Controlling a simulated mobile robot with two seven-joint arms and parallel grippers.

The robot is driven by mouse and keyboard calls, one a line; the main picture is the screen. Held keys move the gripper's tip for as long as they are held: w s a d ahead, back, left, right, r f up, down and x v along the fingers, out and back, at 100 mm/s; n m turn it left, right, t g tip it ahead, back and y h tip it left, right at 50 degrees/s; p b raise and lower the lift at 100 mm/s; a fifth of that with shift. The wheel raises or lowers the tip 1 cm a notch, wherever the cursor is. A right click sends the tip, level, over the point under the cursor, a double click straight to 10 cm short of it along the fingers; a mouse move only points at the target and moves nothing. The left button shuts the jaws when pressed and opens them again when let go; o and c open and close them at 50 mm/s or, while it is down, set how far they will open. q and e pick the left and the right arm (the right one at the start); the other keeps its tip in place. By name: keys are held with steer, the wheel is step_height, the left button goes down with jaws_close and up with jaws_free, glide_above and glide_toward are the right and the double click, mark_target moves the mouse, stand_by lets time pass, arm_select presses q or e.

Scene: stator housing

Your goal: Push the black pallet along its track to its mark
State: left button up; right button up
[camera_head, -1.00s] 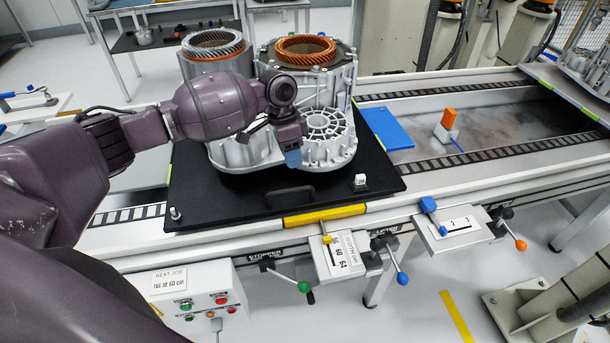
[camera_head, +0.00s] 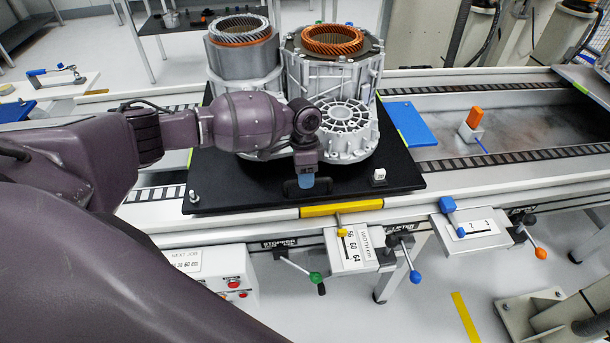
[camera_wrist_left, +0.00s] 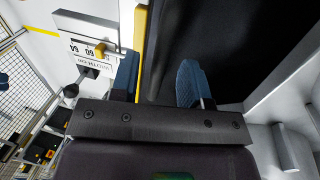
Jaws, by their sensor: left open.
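The black pallet (camera_head: 222,182) lies flat on the conveyor track (camera_head: 160,193). It carries a large grey housing (camera_head: 348,130) and a cylinder with a toothed ring (camera_head: 240,62). A black handle (camera_head: 325,186) stands near its front edge. My left gripper (camera_head: 306,180) is over this front part, right at the handle; contact cannot be told. In the left wrist view my left gripper (camera_wrist_left: 158,82) is open, its blue fingers apart, with the pallet's dark surface (camera_wrist_left: 225,35) beyond. Which line is the pallet's mark cannot be told. My right gripper is not in view.
A yellow strip (camera_head: 342,208) lies along the pallet's front edge. Below are a numbered width plate (camera_head: 358,248) and green, blue and orange knobbed levers. A blue plate (camera_head: 408,122) and an orange-topped block (camera_head: 473,124) sit right of the pallet.

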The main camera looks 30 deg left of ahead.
arm_select(q)
steer(key=shift+f, duration=0.3)
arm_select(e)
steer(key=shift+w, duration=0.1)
arm_select(q)
steer(key=shift+c, duration=0.3)
jaws_close()
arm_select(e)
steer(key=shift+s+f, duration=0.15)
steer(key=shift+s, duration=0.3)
arm_select(q)
steer(key=shift+d, duration=0.1)
